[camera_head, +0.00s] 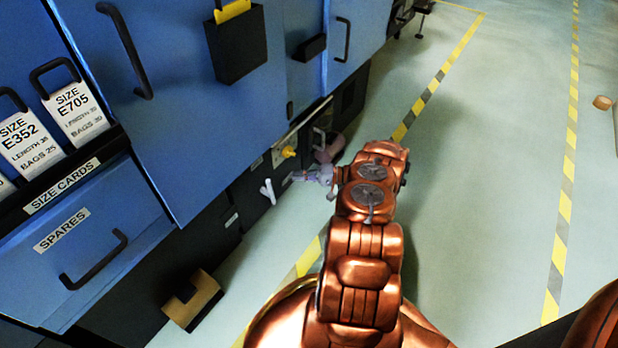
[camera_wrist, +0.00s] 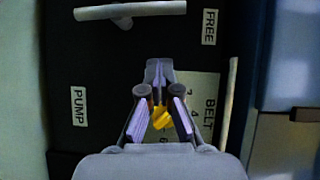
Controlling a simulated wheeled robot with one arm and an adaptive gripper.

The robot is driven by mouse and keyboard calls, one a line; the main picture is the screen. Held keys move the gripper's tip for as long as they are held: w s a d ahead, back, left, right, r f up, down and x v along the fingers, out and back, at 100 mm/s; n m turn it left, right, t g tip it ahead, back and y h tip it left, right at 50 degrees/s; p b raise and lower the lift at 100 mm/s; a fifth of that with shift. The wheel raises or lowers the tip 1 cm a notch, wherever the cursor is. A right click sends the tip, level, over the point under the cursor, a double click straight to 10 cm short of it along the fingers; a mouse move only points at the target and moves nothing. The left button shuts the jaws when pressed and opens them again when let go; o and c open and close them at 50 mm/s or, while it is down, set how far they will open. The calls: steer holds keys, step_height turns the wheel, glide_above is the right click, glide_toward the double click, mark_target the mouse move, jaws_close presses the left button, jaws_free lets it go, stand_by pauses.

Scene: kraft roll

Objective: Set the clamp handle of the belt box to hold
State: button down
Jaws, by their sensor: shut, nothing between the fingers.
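The clamp handle is the pale lever (camera_head: 267,190) low on the dark box face in the head view. In the wrist view the handle (camera_wrist: 130,10) lies across the top edge, its right end near the FREE label (camera_wrist: 209,27). No hold label is readable. The belt box (camera_wrist: 60,65) also carries a BELT dial plate (camera_wrist: 208,88) with a yellow knob (camera_wrist: 160,118), seen behind my fingers. My gripper (camera_wrist: 158,72) is shut and empty, apart from the handle. In the head view my gripper (camera_head: 322,174) is right of the handle.
A PUMP label (camera_wrist: 79,106) is left of the dial. A pale rail (camera_wrist: 228,105) runs beside the plate. Blue cabinets (camera_head: 180,90) stand along the left. A cardboard-coloured block (camera_head: 193,302) lies on the floor. Open floor (camera_head: 490,150) is at right.

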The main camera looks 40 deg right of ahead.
steer(key=w+a+b, duration=0.2)
steer(key=a, duration=0.4)
steer(key=shift+w+a+f, duration=0.15)
steer(key=shift+a+f, duration=0.1)
steer(key=shift+a, duration=0.05)
steer(key=shift+a+r+n+h+p, duration=0.2)
steer(key=shift+a+n+h+p, duration=0.1)
steer(key=shift+n+h+p, duration=0.25)
stand_by(0.5)
